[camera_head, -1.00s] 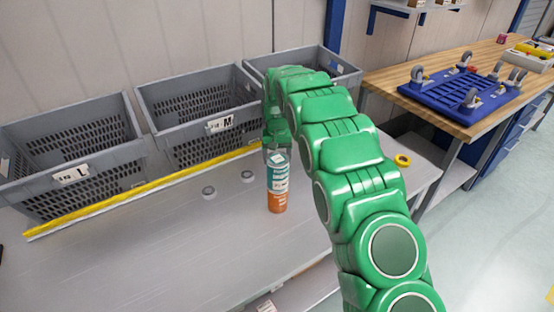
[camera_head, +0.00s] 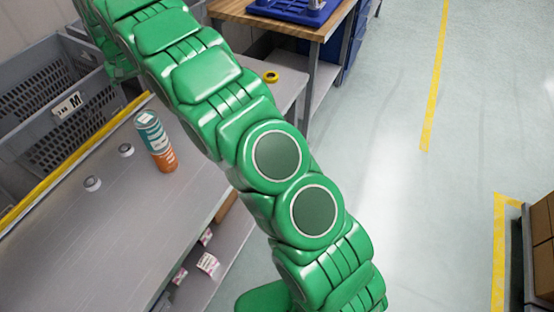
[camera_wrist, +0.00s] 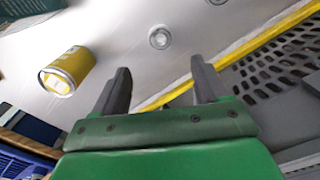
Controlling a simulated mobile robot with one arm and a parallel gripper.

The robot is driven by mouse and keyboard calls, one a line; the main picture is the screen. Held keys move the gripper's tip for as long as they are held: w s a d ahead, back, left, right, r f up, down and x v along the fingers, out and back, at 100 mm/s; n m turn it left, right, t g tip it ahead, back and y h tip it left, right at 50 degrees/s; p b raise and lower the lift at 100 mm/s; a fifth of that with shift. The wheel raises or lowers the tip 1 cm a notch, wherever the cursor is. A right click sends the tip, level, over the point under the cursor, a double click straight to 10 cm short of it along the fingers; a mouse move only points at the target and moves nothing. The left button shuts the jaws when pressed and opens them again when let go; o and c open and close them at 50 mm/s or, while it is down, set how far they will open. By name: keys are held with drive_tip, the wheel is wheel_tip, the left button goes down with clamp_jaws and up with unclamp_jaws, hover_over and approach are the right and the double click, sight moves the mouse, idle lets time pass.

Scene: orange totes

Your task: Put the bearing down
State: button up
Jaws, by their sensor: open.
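Two small grey ring-shaped bearings, a nearer one (camera_head: 92,183) and a farther one (camera_head: 126,150), lie apart on the grey table (camera_head: 75,245) in the head view. In the wrist view one ring (camera_wrist: 159,37) lies on the table beyond my fingertips, and part of another ring (camera_wrist: 217,1) is cut off at the top edge. My gripper (camera_wrist: 160,76) is open, with nothing between its fingers. In the head view its fingers are not clearly visible at the upper left. I cannot tell whether the rings touch anything besides the table.
A yellow cylinder (camera_wrist: 70,70) shows in the wrist view. Grey totes (camera_head: 65,105) stand behind a yellow strip (camera_head: 60,172). A yellow tape roll (camera_head: 270,76) lies near the wooden bench (camera_head: 237,13). The table's front-left is clear.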

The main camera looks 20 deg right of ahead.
drive_tip(key=s+d+r+m, duration=0.1)
drive_tip(key=s+d+r, duration=0.5)
drive_tip(key=s+d, duration=0.45)
drive_tip(key=s+d+r+m, duration=0.1)
drive_tip(key=s+d+r, duration=0.5)
drive_tip(key=s+d, duration=0.5)
drive_tip(key=s+d+f, duration=0.1)
drive_tip(key=s+d, duration=0.2)
drive_tip(key=s, duration=0.7)
drive_tip(key=s+d+f+g, duration=0.1)
drive_tip(key=s+d, duration=0.3)
drive_tip(key=s, duration=0.6)
drive_tip(key=s+d+f+m, duration=0.1)
drive_tip(key=s+d, duration=0.3)
drive_tip(key=s, duration=0.7)
drive_tip(key=shift+f+g, duration=0.4)
drive_tip(key=shift+f, duration=0.1)
drive_tip(key=shift+s, duration=0.1)
